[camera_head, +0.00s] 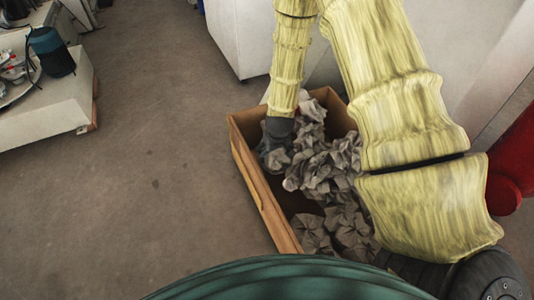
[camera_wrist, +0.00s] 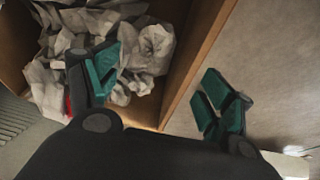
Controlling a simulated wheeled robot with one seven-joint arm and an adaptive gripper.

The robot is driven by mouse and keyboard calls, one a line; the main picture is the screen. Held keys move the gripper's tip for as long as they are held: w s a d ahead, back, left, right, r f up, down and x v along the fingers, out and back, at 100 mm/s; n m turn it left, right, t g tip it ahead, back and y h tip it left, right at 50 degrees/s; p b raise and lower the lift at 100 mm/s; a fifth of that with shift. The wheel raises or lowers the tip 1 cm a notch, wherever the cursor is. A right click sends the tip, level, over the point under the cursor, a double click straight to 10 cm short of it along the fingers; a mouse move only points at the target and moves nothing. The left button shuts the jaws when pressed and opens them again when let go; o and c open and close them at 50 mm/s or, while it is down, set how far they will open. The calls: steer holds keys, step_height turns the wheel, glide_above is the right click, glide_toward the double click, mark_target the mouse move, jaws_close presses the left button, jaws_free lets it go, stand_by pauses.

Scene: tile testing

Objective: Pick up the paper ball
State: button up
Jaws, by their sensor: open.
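Several crumpled grey-white paper balls (camera_head: 325,165) lie heaped in an open wooden box on the floor. In the wrist view, one paper ball (camera_wrist: 152,47) lies near the box wall, between and beyond my fingers. My gripper (camera_wrist: 165,95) is open and empty, with its teal-padded fingers spread apart. The left finger is over the box's contents and the right finger is on the outer side of the wall in the picture. In the head view, my gripper (camera_head: 277,142) is low at the box's left part, largely hidden by my arm and the paper.
The wooden box (camera_head: 262,197) has upright walls; its rim (camera_wrist: 190,62) runs between my fingers in the wrist view. A white cabinet (camera_head: 236,38) stands behind it. A red object (camera_head: 513,150) is at the right. A pale platform (camera_head: 48,108) stands at the left. The floor between is clear.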

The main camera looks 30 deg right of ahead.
steer(key=shift+t, duration=0.6)
steer(key=w+d+f+b, duration=0.1)
steer(key=w+f+b, duration=0.1)
steer(key=w+b, duration=0.1)
steer(key=w+d+f+b, duration=0.1)
steer(key=w+f+b, duration=0.1)
steer(key=w+b, duration=0.1)
steer(key=w+d+f+b, duration=0.1)
steer(key=w+f+b, duration=0.1)
steer(key=w, duration=0.3)
steer(key=shift+w+d+b, duration=0.2)
steer(key=shift+d+b, duration=0.15)
steer(key=shift+b, duration=0.55)
steer(key=shift+b+x, duration=1.5)
steer(key=shift+x, duration=1.1)
steer(key=shift+r, duration=0.1)
steer(key=shift+c, duration=0.5)
steer(key=c, duration=0.6)
